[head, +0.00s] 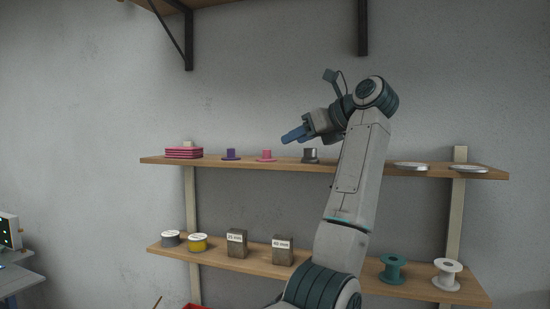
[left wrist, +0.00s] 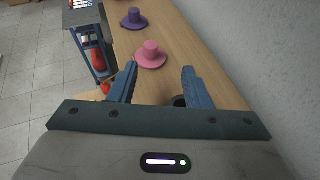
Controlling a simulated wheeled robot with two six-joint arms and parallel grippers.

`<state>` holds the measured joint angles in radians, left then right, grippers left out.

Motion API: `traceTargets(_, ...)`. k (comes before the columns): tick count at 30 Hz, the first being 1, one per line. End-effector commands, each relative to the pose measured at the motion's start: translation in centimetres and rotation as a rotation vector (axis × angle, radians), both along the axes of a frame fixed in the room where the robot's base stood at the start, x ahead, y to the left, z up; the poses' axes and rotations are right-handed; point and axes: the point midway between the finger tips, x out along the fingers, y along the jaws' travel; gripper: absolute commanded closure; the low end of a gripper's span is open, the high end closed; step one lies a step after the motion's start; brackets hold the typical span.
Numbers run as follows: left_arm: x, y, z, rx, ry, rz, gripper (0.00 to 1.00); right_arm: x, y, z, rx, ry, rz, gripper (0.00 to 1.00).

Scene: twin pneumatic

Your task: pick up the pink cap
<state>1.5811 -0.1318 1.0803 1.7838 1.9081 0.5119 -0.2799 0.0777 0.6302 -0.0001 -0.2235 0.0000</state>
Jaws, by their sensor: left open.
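The pink cap (head: 265,155) stands upright on the upper wooden shelf (head: 420,170), between a purple cap (head: 231,154) and a dark grey cap (head: 310,156). My left gripper (head: 291,135) is open and empty, above the shelf and a little to the right of the pink cap. In the left wrist view the pink cap (left wrist: 150,54) lies ahead of the open fingers (left wrist: 158,84), apart from them, with the purple cap (left wrist: 138,18) beyond. The dark cap (left wrist: 180,101) is partly hidden by a finger. My right gripper is not in view.
Pink stacked items (head: 184,153) lie at the shelf's left end, and flat discs (head: 411,166) at its right. The lower shelf (head: 340,277) holds spools and boxes. The grey wall stands close behind the shelves.

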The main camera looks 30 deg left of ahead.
Motion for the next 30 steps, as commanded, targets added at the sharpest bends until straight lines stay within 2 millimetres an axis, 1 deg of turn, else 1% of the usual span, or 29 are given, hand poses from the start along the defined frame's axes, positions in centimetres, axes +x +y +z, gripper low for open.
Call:
traceTargets(2,0.1,1.1,-0.3,0.000,0.001,0.004,0.56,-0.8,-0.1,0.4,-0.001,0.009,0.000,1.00)
traceTargets(6,0.4,3.2,-1.1,0.001,0.001,0.004,0.56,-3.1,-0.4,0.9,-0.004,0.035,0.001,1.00)
traceTargets(10,0.6,4.5,-1.7,0.001,0.001,0.003,0.56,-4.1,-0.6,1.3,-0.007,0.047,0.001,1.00)
traceTargets(14,0.6,5.9,-2.2,0.002,0.002,0.003,0.56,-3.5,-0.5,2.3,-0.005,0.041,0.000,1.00)
traceTargets(17,0.6,7.3,-2.7,0.002,0.002,0.003,0.56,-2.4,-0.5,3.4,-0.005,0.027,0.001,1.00)
traceTargets(21,0.8,8.8,-3.7,0.002,0.003,0.003,0.56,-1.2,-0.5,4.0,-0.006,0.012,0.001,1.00)
traceTargets(25,0.9,9.3,-4.1,0.002,0.004,0.002,0.56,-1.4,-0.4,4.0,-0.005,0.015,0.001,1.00)
traceTargets(30,1.0,9.2,-4.2,0.001,0.005,0.001,0.56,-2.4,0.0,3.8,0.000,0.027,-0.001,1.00)
